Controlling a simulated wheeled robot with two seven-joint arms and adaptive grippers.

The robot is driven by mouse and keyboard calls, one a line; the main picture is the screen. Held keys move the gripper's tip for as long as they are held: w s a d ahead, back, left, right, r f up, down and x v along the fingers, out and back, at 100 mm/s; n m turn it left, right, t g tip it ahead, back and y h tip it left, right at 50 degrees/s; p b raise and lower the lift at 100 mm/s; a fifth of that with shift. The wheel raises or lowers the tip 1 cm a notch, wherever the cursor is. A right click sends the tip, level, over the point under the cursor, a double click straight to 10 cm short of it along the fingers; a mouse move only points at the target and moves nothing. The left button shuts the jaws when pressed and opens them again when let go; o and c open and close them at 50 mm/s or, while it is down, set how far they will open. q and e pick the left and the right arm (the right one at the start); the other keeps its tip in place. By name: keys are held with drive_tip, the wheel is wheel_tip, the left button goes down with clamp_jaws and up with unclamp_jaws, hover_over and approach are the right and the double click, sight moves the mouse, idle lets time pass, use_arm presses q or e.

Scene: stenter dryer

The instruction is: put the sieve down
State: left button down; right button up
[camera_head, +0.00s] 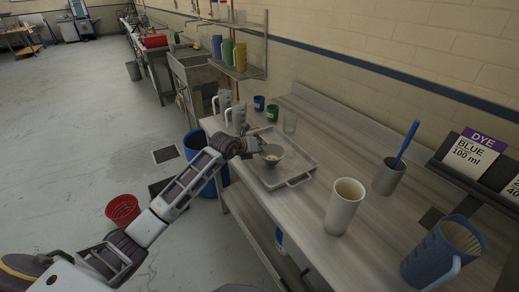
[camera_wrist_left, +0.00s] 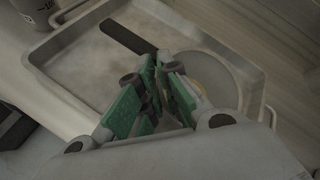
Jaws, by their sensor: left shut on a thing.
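The sieve (camera_head: 272,154) is a small round grey bowl with a pale yellowish inside, over or in the metal tray (camera_head: 287,183). My left gripper (camera_head: 257,149) is at its left side and shut on it. In the left wrist view the green-padded fingers (camera_wrist_left: 163,88) close together near the sieve's round bowl (camera_wrist_left: 222,78), and a dark handle (camera_wrist_left: 128,36) extends beyond them. The tray (camera_wrist_left: 85,35) lies below. I cannot tell whether the sieve touches the tray floor. My right gripper is not in view.
A clear glass (camera_head: 290,123) stands at the tray's far edge. White jugs (camera_head: 239,115), a blue cup (camera_head: 259,103) and a green cup (camera_head: 273,112) stand behind. A white cup (camera_head: 344,205), a grey pot with blue-handled tool (camera_head: 388,177) and a blue jug (camera_head: 443,252) stand right.

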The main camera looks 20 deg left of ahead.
use_arm(q)
drive_tip(key=shift+f, duration=0.5)
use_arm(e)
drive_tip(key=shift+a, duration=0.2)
use_arm(q)
drive_tip(key=shift+f, duration=0.15)
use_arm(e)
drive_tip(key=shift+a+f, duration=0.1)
use_arm(q)
drive_tip(key=c, duration=1.6)
unclamp_jaws()
drive_tip(key=shift+c, duration=0.2)
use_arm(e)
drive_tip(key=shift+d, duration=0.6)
use_arm(q)
drive_tip(key=shift+r, duration=0.2)
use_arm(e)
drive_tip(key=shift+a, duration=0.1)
